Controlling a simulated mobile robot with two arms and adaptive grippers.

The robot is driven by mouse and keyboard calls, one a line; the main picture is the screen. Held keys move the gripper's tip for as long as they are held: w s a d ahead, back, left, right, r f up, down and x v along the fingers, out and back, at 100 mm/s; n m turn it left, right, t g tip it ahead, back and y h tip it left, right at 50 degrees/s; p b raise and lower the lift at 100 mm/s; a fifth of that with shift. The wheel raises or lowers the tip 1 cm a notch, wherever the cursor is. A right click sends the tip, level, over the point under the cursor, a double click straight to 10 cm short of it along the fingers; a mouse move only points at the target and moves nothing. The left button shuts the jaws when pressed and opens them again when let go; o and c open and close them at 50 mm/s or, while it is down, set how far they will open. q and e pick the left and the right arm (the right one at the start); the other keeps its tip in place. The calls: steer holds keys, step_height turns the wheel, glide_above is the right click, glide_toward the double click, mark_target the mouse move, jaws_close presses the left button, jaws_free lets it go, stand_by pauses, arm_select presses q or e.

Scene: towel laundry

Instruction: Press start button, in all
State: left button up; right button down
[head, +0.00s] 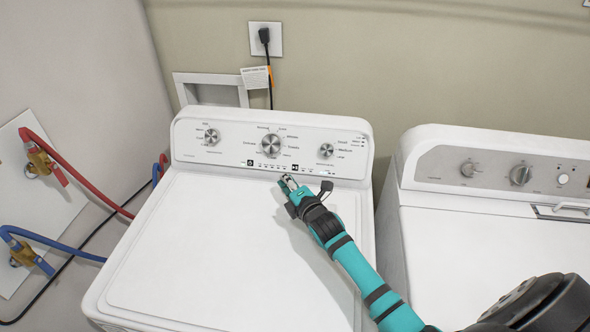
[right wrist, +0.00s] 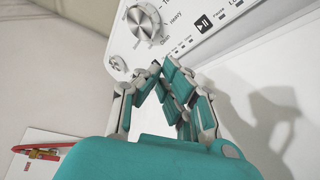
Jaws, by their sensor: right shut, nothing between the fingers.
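The washer's control panel (head: 235,148) runs along the back of the left machine. A dark button with a play/pause mark (head: 295,167) sits low on it, right of the middle dial (head: 271,145); the mark also shows in the right wrist view (right wrist: 204,22). My right gripper (head: 287,180) is shut and empty, its tips just in front of the panel's lower edge, near that button. In the right wrist view its fingers (right wrist: 160,70) meet at the tips, left of and below the mark. Whether they touch the panel cannot be told. My left gripper is not in view.
The closed white washer lid (head: 190,250) lies flat under my right arm. A second white machine (head: 470,270) stands to the right across a narrow gap. Red (head: 75,175) and blue (head: 55,243) hoses run from the wall at the left.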

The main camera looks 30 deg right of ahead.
mark_target(295, 167)
steer(key=shift+w+d+f+b, duration=0.7)
steer(key=shift+w+f+b, duration=0.25)
steer(key=shift+b, duration=0.1)
steer(key=w+d+b, duration=0.1)
steer(key=w+f+b, duration=0.1)
steer(key=shift+w+d+b, duration=0.2)
steer(key=shift+d+b, duration=0.15)
steer(key=shift+d, duration=0.05)
arm_select(q)
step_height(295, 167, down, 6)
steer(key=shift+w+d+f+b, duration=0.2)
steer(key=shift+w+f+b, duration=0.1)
steer(key=shift+b, duration=0.15)
arm_select(e)
steer(key=shift+w+d+f, duration=0.2)
steer(key=shift+w+d, duration=0.3)
steer(key=shift+w, duration=0.1)
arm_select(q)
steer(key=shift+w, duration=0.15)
arm_select(e)
steer(key=shift+f, duration=0.1)
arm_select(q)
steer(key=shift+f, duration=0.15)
arm_select(e)
steer(key=shift+w+d+f, duration=0.15)
steer(key=shift+w+d, duration=0.05)
steer(key=shift+w, duration=0.15)
